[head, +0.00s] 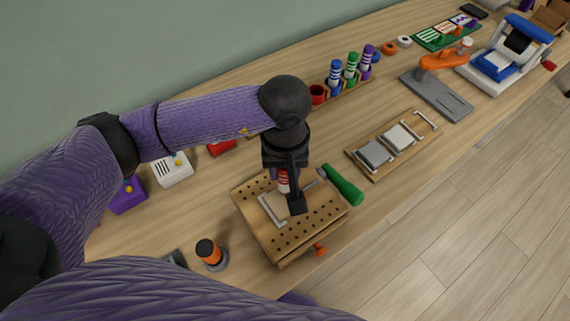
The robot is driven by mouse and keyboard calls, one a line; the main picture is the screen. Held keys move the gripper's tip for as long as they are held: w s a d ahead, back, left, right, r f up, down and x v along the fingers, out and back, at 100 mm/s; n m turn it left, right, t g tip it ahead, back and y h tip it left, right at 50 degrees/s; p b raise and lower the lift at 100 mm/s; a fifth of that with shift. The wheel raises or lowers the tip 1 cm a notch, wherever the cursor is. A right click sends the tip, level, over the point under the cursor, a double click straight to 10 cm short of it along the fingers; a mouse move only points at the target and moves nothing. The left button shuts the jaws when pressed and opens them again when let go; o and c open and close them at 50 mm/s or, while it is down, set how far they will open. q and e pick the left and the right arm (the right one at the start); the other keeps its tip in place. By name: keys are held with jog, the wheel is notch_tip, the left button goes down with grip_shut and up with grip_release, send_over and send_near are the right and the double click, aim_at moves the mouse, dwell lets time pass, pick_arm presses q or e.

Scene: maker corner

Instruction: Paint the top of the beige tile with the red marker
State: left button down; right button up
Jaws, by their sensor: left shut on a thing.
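My left gripper (289,192) comes down from above and is shut on the red marker (283,183), which shows as a red and white banded body between the fingers. The beige tile (277,206) lies in a grey corner frame on a wooden board with holes (287,241). The marker is held upright over the tile. Its tip is hidden by my fingers, so I cannot tell whether it touches the tile. Any paint on the tile's hidden part cannot be seen. My right gripper is not in view.
A marker rack (347,92) at the back holds blue, green and purple markers beside a red holder (318,94). A green-handled tool (342,185) is at the board's right edge. An orange-topped object (209,252) stands left. A wooden tray (394,146) lies right.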

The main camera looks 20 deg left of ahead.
pick_arm(q)
jog(key=shift+f+b, duration=0.35)
jog(key=shift+b, duration=0.05)
dwell(0.7)
